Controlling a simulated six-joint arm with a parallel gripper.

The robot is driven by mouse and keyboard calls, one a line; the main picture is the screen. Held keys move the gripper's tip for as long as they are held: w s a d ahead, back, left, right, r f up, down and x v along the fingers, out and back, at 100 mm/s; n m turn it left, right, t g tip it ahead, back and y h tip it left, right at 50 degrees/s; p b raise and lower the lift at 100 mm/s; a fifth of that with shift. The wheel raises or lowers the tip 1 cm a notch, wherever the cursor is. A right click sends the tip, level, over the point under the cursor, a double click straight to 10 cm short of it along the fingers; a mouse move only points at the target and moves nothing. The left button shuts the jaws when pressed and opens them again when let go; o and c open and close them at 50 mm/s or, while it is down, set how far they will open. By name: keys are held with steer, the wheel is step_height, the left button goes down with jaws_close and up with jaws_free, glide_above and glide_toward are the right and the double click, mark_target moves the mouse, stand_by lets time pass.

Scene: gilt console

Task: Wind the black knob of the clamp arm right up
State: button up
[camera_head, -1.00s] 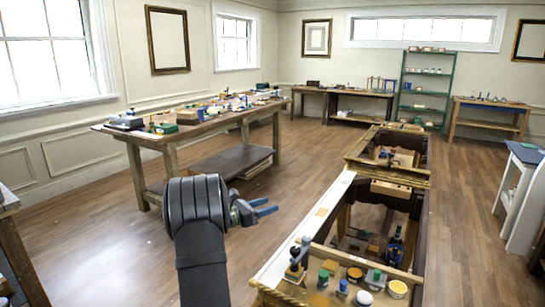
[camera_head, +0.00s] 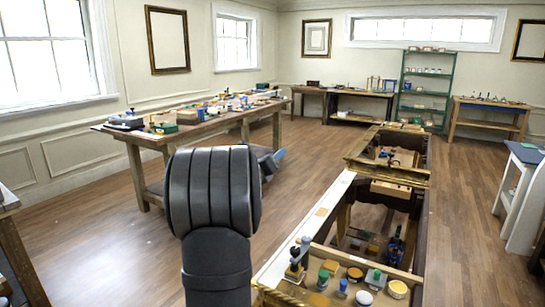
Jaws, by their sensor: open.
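A small upright clamp-like fitting (camera_head: 297,260) stands on the near left edge of the gilt console (camera_head: 330,206). It has a dark part near its top, which may be the black knob, but it is too small to tell how far it is wound.
Small jars and pots, such as a white-lidded one (camera_head: 363,298), stand close right of the clamp. A dark blue-marked tool (camera_head: 395,249) is inside the console. A cluttered workbench (camera_head: 160,138) is at left. Floor between is clear.

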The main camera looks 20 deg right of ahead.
steer(key=shift+s+r+n, duration=0.1)
steer(key=shift+r+n, duration=0.15)
steer(key=shift+n, duration=0.05)
steer(key=m+g+h, duration=0.3)
steer(key=m+g, duration=0.4)
steer(key=m, duration=0.4)
glide_toward(295, 251)
steer(key=x, duration=1.3)
steer(key=shift+w+a, duration=0.2)
steer(key=shift+w, duration=0.2)
steer(key=shift+t, duration=0.3)
steer(key=c, duration=1)
